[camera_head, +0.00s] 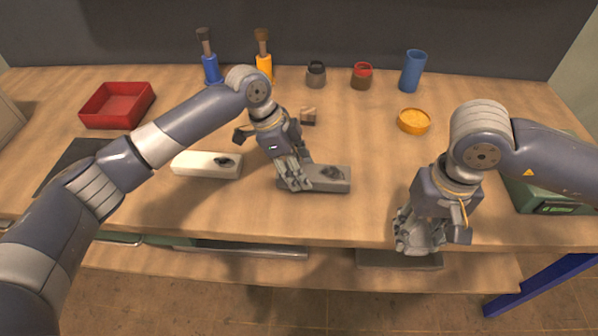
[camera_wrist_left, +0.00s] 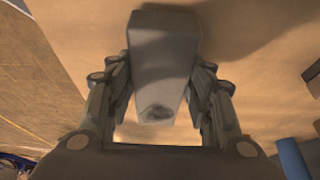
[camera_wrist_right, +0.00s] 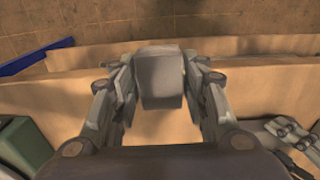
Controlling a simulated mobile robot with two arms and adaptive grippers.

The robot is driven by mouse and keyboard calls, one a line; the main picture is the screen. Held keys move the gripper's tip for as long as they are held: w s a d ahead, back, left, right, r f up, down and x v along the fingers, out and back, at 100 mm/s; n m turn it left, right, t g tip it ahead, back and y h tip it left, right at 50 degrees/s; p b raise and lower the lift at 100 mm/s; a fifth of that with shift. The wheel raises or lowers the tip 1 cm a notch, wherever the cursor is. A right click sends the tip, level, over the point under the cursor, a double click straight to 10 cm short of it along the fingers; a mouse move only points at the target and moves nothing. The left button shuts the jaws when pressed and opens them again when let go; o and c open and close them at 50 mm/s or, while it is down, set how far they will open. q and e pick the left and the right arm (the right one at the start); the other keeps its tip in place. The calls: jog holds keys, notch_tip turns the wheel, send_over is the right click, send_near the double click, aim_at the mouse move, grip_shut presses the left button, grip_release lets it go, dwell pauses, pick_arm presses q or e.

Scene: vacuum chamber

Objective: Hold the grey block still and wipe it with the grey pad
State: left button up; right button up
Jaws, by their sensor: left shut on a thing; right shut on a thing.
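The grey block (camera_head: 330,178) lies on the table near its front middle. A dark smudge shows on its top towards its right end. My left gripper (camera_head: 293,180) is shut on the block's left part. In the left wrist view the grey block (camera_wrist_left: 165,50) sits between both fingers, with the smudge on its near end. My right gripper (camera_head: 420,240) is at the table's front edge, to the right of and apart from the block. In the right wrist view it is shut on the grey pad (camera_wrist_right: 160,78). The pad is mostly hidden by the fingers in the head view.
A white block (camera_head: 205,164) with a dark smudge lies left of the grey block. A small brown block (camera_head: 308,116) lies behind. A red tray (camera_head: 118,104), blue cup (camera_head: 413,71), orange dish (camera_head: 413,121) and several bottles and jars stand further back. Table between my grippers is clear.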

pick_arm(q)
jog(key=shift+w+f, duration=0.2)
jog(key=shift+w, duration=1)
jog(key=shift+f, duration=0.45)
jog(key=o, duration=1.3)
jog(key=shift+s, duration=0.1)
jog(key=shift+f, duration=0.1)
jog(key=c, duration=1)
